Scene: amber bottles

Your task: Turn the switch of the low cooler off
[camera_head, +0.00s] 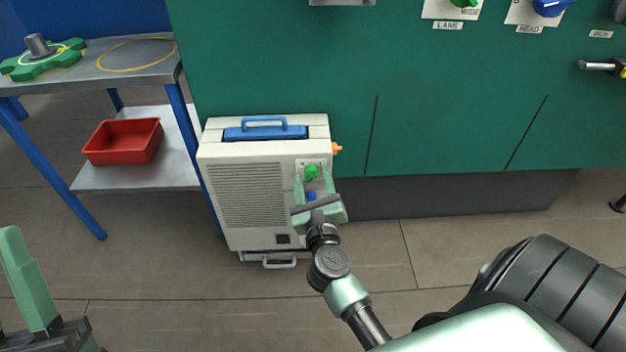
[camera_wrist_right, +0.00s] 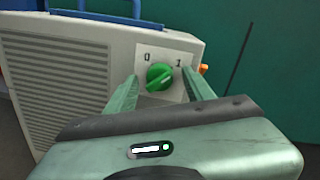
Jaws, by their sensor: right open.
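The low cooler (camera_head: 245,195) is a cream box with a vented front, standing on the floor against the green cabinet. Its green switch knob (camera_head: 311,171) sits on a pale plate at the upper right of its front. In the right wrist view the knob (camera_wrist_right: 159,77) lies between the marks 0 and 1, its ridge slanting up to the right, toward the 1. My right gripper (camera_head: 314,181) is open, its fingers on either side of the knob; I cannot tell if they touch it. My left gripper (camera_head: 28,285) is partly in view at bottom left, empty floor around it.
A blue handle (camera_head: 264,126) tops the cooler, and an orange part (camera_head: 337,148) sticks out at its right. A blue part (camera_head: 311,195) shows below the knob. A steel table (camera_head: 135,75) with a red bin (camera_head: 123,141) on its lower shelf stands left. The front floor is clear.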

